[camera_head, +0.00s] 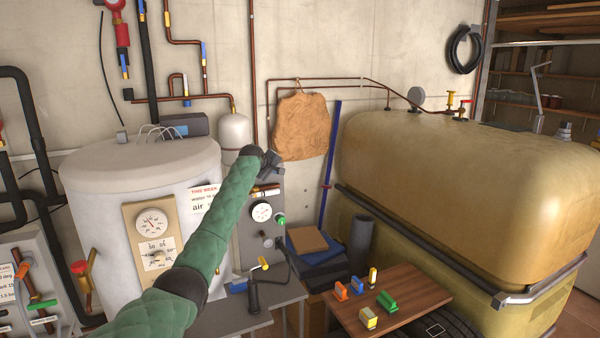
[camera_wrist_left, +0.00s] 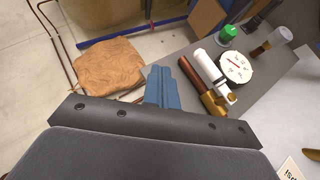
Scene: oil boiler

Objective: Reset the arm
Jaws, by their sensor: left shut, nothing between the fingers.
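My left arm in its green quilted sleeve reaches up from the bottom left in the head view. My left gripper (camera_head: 272,165) is at its far end, in front of the top of a grey panel (camera_head: 248,236) with a round white gauge (camera_head: 261,212). In the left wrist view, the blue-grey fingers of my left gripper (camera_wrist_left: 160,87) are together and empty. Beside them are a copper and white pipe fitting (camera_wrist_left: 208,75), the gauge (camera_wrist_left: 236,67) and a green knob (camera_wrist_left: 227,33). My right gripper is not in view.
A white tank (camera_head: 85,195) stands left of the gripper and a large tan tank (camera_head: 460,180) right. A brown cloth (camera_head: 302,125) hangs on the wall behind. A wooden board (camera_head: 405,284) with several small coloured blocks and a grey bench (camera_head: 225,310) lie below.

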